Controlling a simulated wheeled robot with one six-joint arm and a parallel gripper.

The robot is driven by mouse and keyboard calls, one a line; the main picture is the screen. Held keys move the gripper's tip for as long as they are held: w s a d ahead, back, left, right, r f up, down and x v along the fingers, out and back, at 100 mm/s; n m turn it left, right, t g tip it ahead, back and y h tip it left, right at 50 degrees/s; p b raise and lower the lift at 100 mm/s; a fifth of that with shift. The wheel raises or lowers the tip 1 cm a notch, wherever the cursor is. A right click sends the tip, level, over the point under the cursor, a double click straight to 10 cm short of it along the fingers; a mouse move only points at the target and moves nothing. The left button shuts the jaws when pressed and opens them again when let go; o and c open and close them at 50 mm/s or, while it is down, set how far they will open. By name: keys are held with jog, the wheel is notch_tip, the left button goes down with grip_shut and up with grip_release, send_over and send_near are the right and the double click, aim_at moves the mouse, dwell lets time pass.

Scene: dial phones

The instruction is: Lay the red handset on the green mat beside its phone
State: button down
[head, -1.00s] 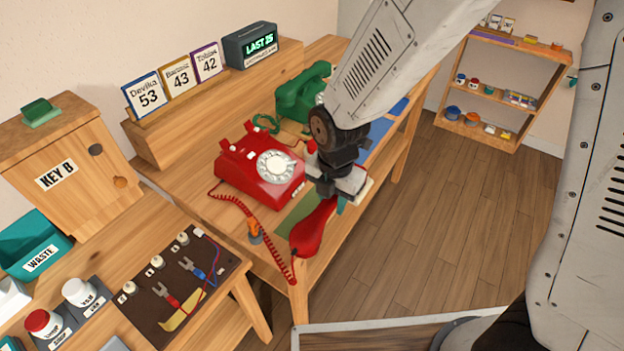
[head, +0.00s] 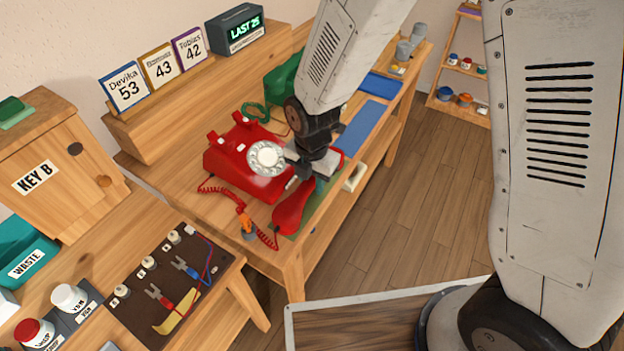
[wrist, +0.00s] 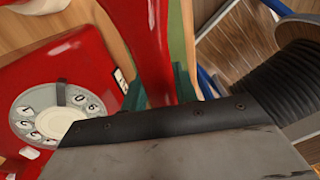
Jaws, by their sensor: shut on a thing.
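The red handset (head: 290,210) is held in my gripper (head: 302,178), which is shut on it. In the head view the handset hangs over the green mat (head: 322,200), to the right of the red phone (head: 240,165). I cannot tell whether it touches the mat. The phone has a white dial and an empty cradle on top. In the wrist view the red handset (wrist: 145,45) runs down from the top, with the phone's dial (wrist: 50,110) to its left. My gripper hides part of the handset and mat. A coiled red cord joins handset and phone.
An orange-topped item (head: 245,225) stands beside the cord at the near table end. A green phone (head: 283,80) and blue mats (head: 365,125) are farther along the table. Number cards (head: 160,68) stand on the back ledge. The floor at right is open.

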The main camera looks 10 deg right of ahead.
aim_at(312, 177)
jog(key=shift+f, duration=0.1)
jog(key=c, duration=1.1)
grip_release()
notch_tip(312, 177, up, 12)
jog(key=shift+d+r, duration=0.1)
jog(key=shift+r, duration=0.1)
